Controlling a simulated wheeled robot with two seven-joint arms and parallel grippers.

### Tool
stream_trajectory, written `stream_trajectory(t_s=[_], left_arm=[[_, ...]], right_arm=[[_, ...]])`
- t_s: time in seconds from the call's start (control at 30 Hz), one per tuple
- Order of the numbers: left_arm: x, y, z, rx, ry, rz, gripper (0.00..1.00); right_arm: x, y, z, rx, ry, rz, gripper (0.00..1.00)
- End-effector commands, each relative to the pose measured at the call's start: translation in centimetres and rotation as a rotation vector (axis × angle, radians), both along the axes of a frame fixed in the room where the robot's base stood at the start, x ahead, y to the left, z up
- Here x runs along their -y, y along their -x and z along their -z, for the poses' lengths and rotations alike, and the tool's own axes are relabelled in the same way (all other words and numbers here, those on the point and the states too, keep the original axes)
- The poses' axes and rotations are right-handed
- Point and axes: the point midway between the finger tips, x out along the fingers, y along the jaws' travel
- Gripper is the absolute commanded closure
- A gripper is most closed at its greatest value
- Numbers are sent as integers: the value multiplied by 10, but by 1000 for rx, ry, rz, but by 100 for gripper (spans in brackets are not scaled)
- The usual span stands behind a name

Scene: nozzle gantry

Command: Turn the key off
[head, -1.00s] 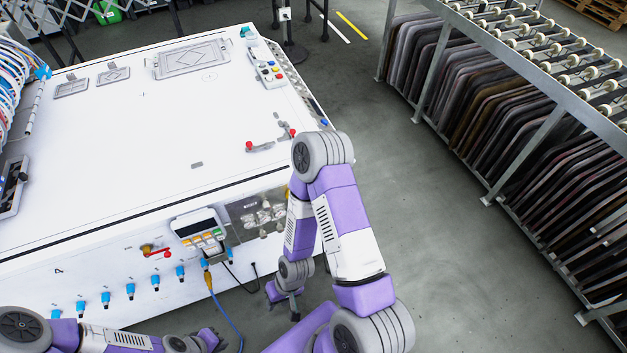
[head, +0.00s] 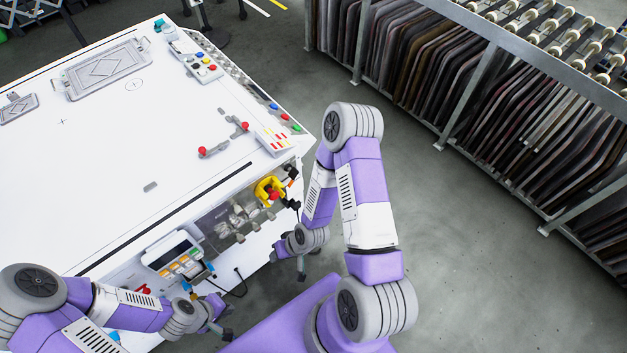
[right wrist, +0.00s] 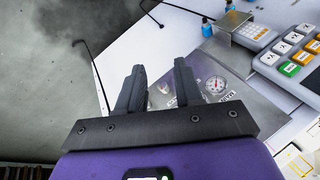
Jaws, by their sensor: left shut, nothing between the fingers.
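I cannot make out a key for certain in either view. The white machine (head: 110,170) has a front panel with a keypad box (head: 172,254) and a grey metal plate with gauges (head: 232,220). A yellow-collared red button (head: 270,190) is on the panel's right end. My left gripper (head: 222,322) is shut and empty, low in front of the panel below the keypad. My right gripper (head: 289,263) is beside the panel's right part. In the right wrist view its fingers (right wrist: 160,68) are apart with nothing held, and a gauge (right wrist: 215,84) shows beyond them.
A rack of dark hanging sheets (head: 440,60) stands to the right. Grey floor (head: 480,270) between it and my right arm is clear. A black cable (head: 240,283) hangs from the panel. Red-knobbed levers (head: 215,150) stand on the machine top.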

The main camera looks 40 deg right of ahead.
Motion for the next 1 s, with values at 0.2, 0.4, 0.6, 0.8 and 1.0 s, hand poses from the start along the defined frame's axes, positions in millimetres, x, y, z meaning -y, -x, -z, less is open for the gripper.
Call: stream_trajectory(t_s=[0.2,0.4,0.6,0.8,1.0], left_arm=[[-1,0,45,-2,-1,-1,100],[0,0,70,-2,-1,-1,100],[0,0,80,-1,-1,-1,100],[0,0,81,-1,-1,-1,100],[0,0,84,-1,-1,-1,100]], right_arm=[[73,-78,13,498,-76,234,65],[146,-98,-21,913,-132,424,65],[182,-91,-47,1123,-161,506,65],[184,-108,-54,1158,-170,512,65],[181,-140,-53,1154,-168,512,65]])
